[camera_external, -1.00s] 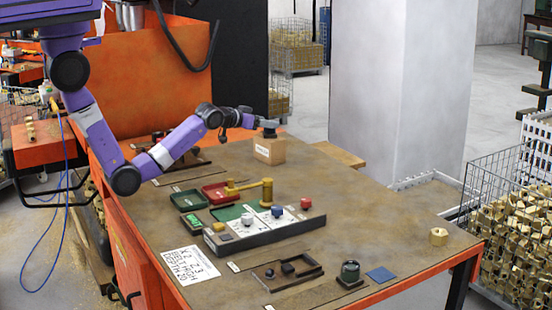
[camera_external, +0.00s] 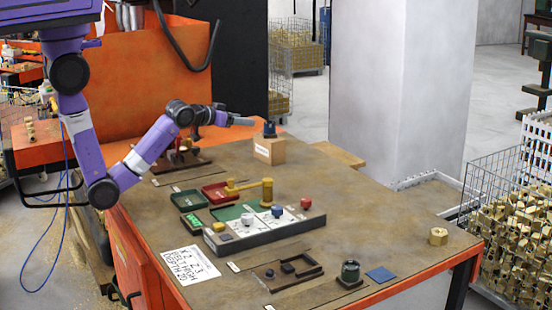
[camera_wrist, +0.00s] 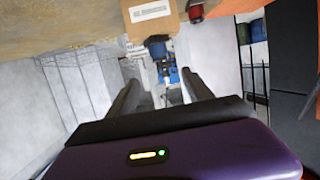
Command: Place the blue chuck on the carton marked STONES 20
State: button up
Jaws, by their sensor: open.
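The carton (camera_external: 268,152) is a small brown box with a white label, standing at the far end of the bench. The label is too small to read. The blue chuck (camera_external: 269,129) stands upright on top of the carton. In the wrist view the picture is turned over: the carton (camera_wrist: 150,22) is at the top, with the blue chuck (camera_wrist: 157,48) showing just below it. My gripper (camera_external: 247,121) is just left of the chuck, apart from it at about its height. In the wrist view my gripper (camera_wrist: 160,78) is open, with nothing between the fingers.
A dark fixture (camera_external: 182,160) stands left of the carton.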

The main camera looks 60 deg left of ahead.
jog(key=shift+m+h, duration=0.5)
jog(key=shift+m, duration=0.1)
jog(key=s+f, duration=0.2)
jog(key=s, duration=0.1)
jog(key=s+d+f, duration=0.1)
jog(key=s+f, duration=0.5)
jog(key=shift+d+f, duration=0.15)
jog(key=shift+d, duration=0.15)
jog(key=shift+m+h, duration=0.3)
jog(key=shift+h, duration=0.2)
jog(key=s+f, duration=0.1)
jog(key=s, duration=0.2)
jog(key=s+d+f, duration=0.1)
jog(key=s, duration=0.2)
jog(key=s+f, duration=0.1)
jog(key=s, duration=0.2)
jog(key=shift+d+f, duration=0.2)
jog(key=shift+f, duration=0.2)
jog(key=shift+m+h, duration=0.3)
jog(key=shift+h, duration=0.1)
jog(key=s, duration=0.8)
jog(key=s+d, duration=0.1)
jog(key=s, duration=0.4)
jog(key=shift+d+f, duration=0.1)
jog(key=shift+f, duration=0.05)
jog(key=v, duration=1)
jog(key=shift+d+r, duration=0.15)
jog(key=shift+r, duration=0.25)
